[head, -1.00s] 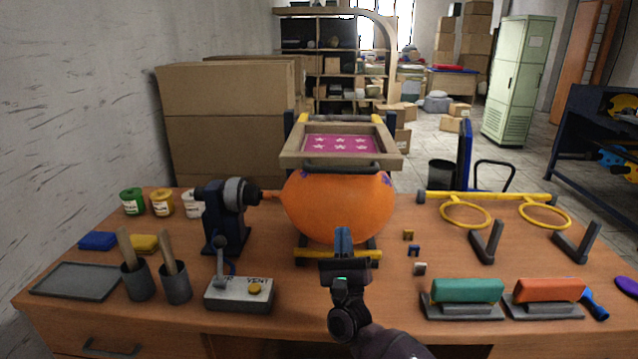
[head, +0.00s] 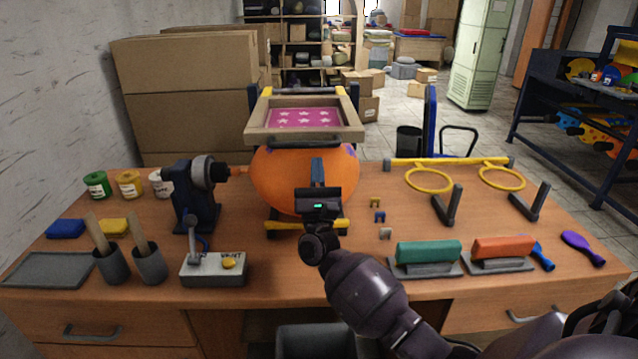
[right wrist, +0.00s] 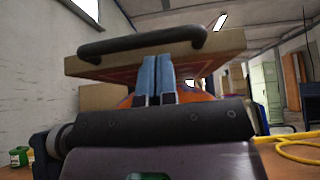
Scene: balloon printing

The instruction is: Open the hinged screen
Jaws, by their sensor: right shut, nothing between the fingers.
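The hinged screen (head: 258,131) is a wooden frame with a pink panel with white stars, lying roughly level over the orange balloon (head: 275,180) in its stand. A dark bar handle (head: 290,143) runs along the screen's front edge. My right gripper (head: 317,162) is in front of the balloon, fingers up, just below the handle's right part. It is shut and empty. In the right wrist view the blue fingertips (right wrist: 156,62) stand just under the handle (right wrist: 130,43); I cannot tell whether they touch the frame. My left gripper is not in view.
A clamp device (head: 196,195) and a vent box (head: 213,268) stand left of the balloon. Small clips (head: 380,217), green (head: 428,252) and orange (head: 503,246) squeegees and yellow rings (head: 428,180) lie to the right. Cardboard boxes (head: 185,90) stand behind.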

